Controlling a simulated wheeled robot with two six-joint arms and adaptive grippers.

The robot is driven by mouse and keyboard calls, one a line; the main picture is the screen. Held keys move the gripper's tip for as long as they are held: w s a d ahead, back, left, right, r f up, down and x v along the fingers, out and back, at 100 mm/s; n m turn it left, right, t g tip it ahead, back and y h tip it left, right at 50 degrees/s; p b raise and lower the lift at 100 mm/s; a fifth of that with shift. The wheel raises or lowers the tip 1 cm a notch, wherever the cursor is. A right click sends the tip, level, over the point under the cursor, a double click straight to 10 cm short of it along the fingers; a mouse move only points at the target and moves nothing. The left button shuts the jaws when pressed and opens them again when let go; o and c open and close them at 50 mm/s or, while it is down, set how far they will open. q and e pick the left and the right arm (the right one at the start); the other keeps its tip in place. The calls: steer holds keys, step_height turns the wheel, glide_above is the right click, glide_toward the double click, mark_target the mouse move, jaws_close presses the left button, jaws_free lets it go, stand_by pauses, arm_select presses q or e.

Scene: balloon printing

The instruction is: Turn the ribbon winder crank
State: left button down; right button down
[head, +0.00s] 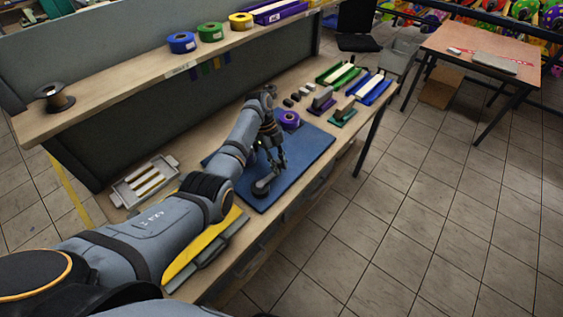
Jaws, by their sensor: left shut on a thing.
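The ribbon winder (262,188) is a small dark grey device on the blue mat (313,148), near the mat's front left part. My left arm reaches in from the left, and its gripper (277,167) points down over the mat, right at the winder. The gripper is shut on what looks like the winder's crank, which is small and mostly hidden by the fingers. A purple ribbon roll (290,119) lies near the mat's back edge, behind the gripper. My right gripper is not in view.
Stamps and green and blue trays (374,90) stand on the bench at the back right. A grey tray (145,182) lies at the left. A shelf (160,68) with ribbon rolls runs above the bench. The mat's right part is clear.

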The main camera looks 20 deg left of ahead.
arm_select(q)
steer(key=shift+s+d+m, duration=0.2)
steer(key=shift+m, duration=0.2)
stand_by(0.3)
steer(key=c, duration=1.2)
jaws_free()
steer(key=shift+o, duration=0.2)
steer(key=v, duration=0.7)
steer(key=shift+r, duration=0.2)
steer(key=shift+w, duration=0.15)
